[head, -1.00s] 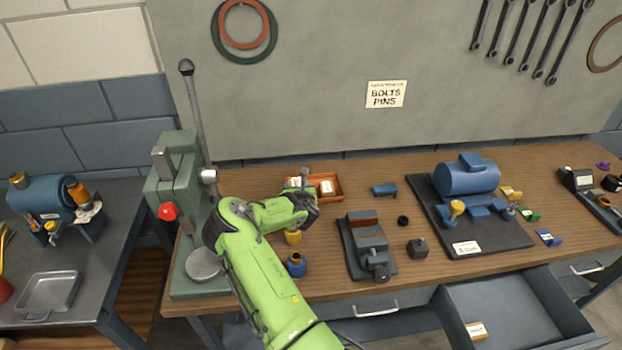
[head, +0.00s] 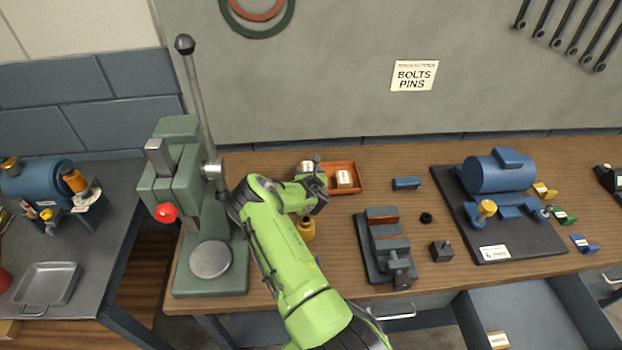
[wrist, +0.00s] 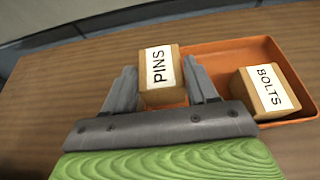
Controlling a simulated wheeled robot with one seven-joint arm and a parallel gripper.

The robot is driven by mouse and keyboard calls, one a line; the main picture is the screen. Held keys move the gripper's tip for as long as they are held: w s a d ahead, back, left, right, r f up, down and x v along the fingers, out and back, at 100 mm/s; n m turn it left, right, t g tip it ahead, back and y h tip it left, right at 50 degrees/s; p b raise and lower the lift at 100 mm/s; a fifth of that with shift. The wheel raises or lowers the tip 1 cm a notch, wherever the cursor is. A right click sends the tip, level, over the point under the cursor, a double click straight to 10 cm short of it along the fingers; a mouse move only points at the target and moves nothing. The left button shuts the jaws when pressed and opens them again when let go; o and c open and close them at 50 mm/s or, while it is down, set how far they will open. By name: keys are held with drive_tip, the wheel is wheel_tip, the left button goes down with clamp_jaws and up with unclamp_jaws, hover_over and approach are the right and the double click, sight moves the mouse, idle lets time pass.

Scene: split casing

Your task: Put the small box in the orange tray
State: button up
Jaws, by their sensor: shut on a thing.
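My gripper (wrist: 160,95) is shut on a small tan box labelled PINS (wrist: 158,68), held between its two fingers. In the head view, my gripper (head: 316,186) partly hides this box (head: 306,167). The orange tray (wrist: 220,56) lies on the wooden bench. The PINS box overlaps the tray's left edge in the wrist view; I cannot tell how high it is above it. A second small box labelled BOLTS (wrist: 262,93) sits inside the tray at the right. The tray (head: 357,172) also shows in the head view, just right of my gripper.
A green press (head: 180,190) stands left of my arm. A grey vise (head: 386,245) and a blue block (head: 406,183) are to the right. A dark mat (head: 500,225) carries blue casing parts. An open drawer (head: 530,320) holds another small labelled box (head: 498,340).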

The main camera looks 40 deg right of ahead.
drive_tip(key=shift+f, duration=1.3)
drive_tip(key=o, duration=1.2)
drive_tip(key=shift+o, duration=0.2)
